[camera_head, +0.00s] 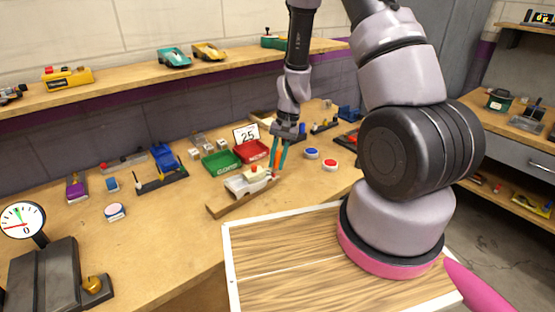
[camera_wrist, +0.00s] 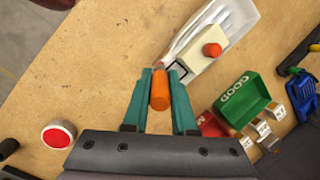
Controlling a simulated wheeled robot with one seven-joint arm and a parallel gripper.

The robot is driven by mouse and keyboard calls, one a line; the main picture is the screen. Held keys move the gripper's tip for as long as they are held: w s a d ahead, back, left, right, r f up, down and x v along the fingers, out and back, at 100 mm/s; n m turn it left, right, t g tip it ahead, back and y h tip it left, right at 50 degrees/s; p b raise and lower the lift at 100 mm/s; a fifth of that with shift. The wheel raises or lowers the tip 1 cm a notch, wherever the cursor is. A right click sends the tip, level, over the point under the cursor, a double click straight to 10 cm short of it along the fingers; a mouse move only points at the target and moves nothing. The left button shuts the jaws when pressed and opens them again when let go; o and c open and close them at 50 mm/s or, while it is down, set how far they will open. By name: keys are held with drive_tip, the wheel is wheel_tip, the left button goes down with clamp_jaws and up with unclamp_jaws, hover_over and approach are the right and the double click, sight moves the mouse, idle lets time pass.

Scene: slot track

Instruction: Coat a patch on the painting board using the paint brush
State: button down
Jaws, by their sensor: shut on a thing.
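My gripper (camera_head: 278,168) has teal fingers shut on an orange handle, which I take to be the paint brush (camera_wrist: 160,90). The handle also shows between the fingers in the head view. It points down towards the bench. A white, ridged, boat-shaped piece (camera_head: 248,182) with a red knob lies just left of the fingers; it also shows in the wrist view (camera_wrist: 228,22). A small black square outline (camera_wrist: 178,70) is on its near end, close to the handle's far end. I cannot tell whether the brush touches it. No other painting board is clear.
A wooden strip (camera_head: 225,207) runs along the white piece's front. Green (camera_head: 221,162) and red (camera_head: 251,152) trays stand behind. Blue (camera_head: 312,153) and red (camera_head: 330,164) round buttons lie to the right.

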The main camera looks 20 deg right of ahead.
sight(278, 151)
drive_tip(key=shift+w+a, duration=0.4)
drive_tip(key=shift+w, duration=0.35)
drive_tip(key=shift+w+a, duration=0.35)
drive_tip(key=shift+w, duration=0.45)
drive_tip(key=shift+w+a, duration=0.4)
drive_tip(key=shift+w, duration=0.35)
drive_tip(key=shift+s+d, duration=0.4)
drive_tip(key=shift+s, duration=0.35)
drive_tip(key=shift+s+d, duration=0.35)
drive_tip(key=shift+s, duration=0.4)
drive_tip(key=shift+s+d, duration=0.4)
drive_tip(key=shift+s, duration=0.35)
drive_tip(key=shift+s+a+r, duration=0.1)
drive_tip(key=shift+a+r, duration=0.05)
drive_tip(key=shift+w+a, duration=0.4)
drive_tip(key=shift+w, duration=0.35)
drive_tip(key=shift+w+a, duration=0.4)
drive_tip(key=shift+w, duration=0.35)
drive_tip(key=shift+w+a, duration=0.4)
drive_tip(key=shift+w, duration=0.35)
drive_tip(key=shift+s+d, duration=0.4)
drive_tip(key=shift+s, duration=0.35)
drive_tip(key=shift+s+d, duration=0.4)
drive_tip(key=shift+s, duration=0.4)
drive_tip(key=shift+s+d, duration=0.4)
drive_tip(key=shift+s, duration=0.35)
drive_tip(key=shift+v, duration=3)
